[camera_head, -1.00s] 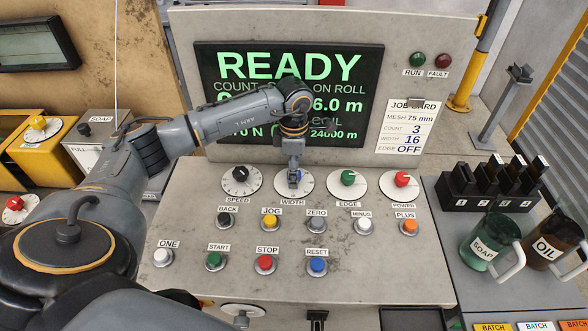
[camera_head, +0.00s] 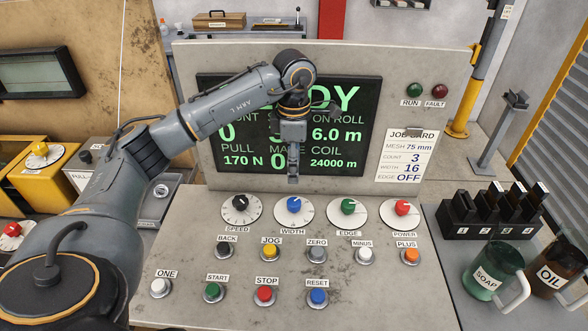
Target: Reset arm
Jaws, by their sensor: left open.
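My left arm comes in from the left across the control panel. My left gripper (camera_head: 293,168) points down in front of the lower part of the screen (camera_head: 350,150), above the blue WIDTH knob (camera_head: 294,205) and apart from it. The gripper is open and holds nothing that I can see. The arm hides part of the large word at the top of the screen and some of the figures. My right gripper is not in view.
SPEED (camera_head: 240,202), EDGE (camera_head: 348,207) and POWER (camera_head: 402,208) knobs flank WIDTH. Several coloured buttons, such as RESET (camera_head: 317,297), sit below. At right are a soap jug (camera_head: 485,270), an oil jug (camera_head: 553,265) and a black numbered rack (camera_head: 490,215).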

